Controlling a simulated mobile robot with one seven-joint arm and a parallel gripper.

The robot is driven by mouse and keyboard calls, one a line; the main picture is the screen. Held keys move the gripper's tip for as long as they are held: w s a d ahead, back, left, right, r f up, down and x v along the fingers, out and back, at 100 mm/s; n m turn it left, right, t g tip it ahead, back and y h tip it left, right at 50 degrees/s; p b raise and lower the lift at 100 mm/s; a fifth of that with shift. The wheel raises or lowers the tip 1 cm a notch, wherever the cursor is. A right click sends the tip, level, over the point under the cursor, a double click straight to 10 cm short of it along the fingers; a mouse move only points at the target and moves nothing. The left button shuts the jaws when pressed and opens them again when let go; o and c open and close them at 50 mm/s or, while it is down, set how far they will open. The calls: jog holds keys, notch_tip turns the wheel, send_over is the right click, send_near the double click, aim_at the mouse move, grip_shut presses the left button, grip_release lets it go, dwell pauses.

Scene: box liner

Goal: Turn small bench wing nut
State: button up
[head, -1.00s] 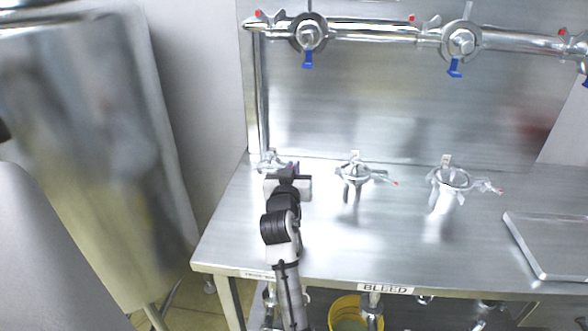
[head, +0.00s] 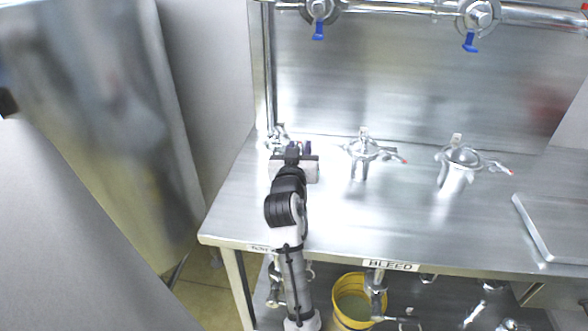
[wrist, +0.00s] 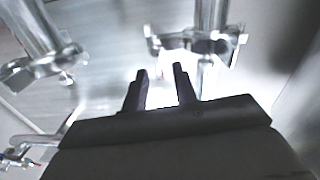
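The leftmost small bench fitting (head: 278,138), a shiny metal clamp, stands at the back left of the steel bench and is partly hidden behind my gripper (head: 294,151). In the wrist view my gripper (wrist: 160,72) is open, its two dark fingers apart with nothing between them. A metal clamp fitting (wrist: 198,40) with a short projecting arm on its left stands just beyond the fingertips; I see no clear contact. Which part of it is the wing nut I cannot tell, because the picture is bright and blurred.
Two more bench fittings with red-tipped handles, middle (head: 365,150) and right (head: 460,160), stand to the right. A steel tray (head: 540,240) lies at the bench's right. Pipes with blue-handled valves (head: 470,42) run above. A yellow bucket (head: 345,312) stands below the bench. The bench front is clear.

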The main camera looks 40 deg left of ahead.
jog(key=b+v, duration=0.2)
jog(key=v, duration=0.9)
jog(key=shift+s+d, duration=0.2)
jog(key=shift+s, duration=0.05)
